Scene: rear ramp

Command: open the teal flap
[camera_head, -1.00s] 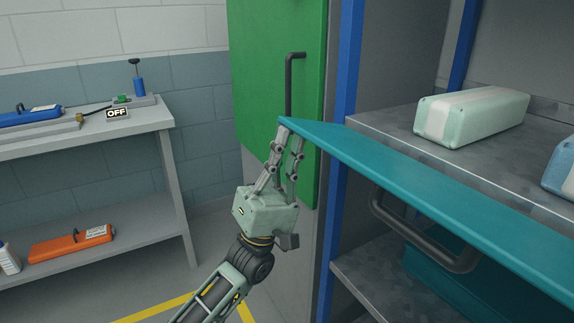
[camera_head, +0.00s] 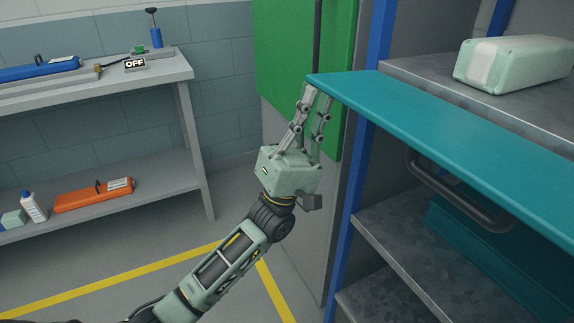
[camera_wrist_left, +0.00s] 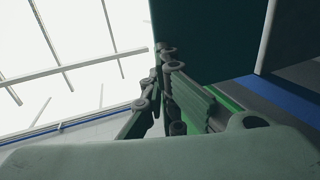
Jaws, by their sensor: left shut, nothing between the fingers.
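The teal flap (camera_head: 440,115) sticks out level from the shelf unit at the right in the head view, with a dark bar handle (camera_head: 460,195) under it. My left gripper (camera_head: 318,92) is shut and empty at the flap's left front corner, its fingertips just under or against the edge; I cannot tell if they touch. In the left wrist view the fingers (camera_wrist_left: 166,55) point up toward a dark teal surface (camera_wrist_left: 205,38), likely the flap's underside. My right gripper is not in view.
A green door (camera_head: 290,60) with a dark vertical handle stands behind the gripper. A pale case (camera_head: 515,62) lies on the shelf above the flap. A grey bench (camera_head: 120,82) at the left holds a blue tool and an OFF sign. Floor between is clear, with yellow lines.

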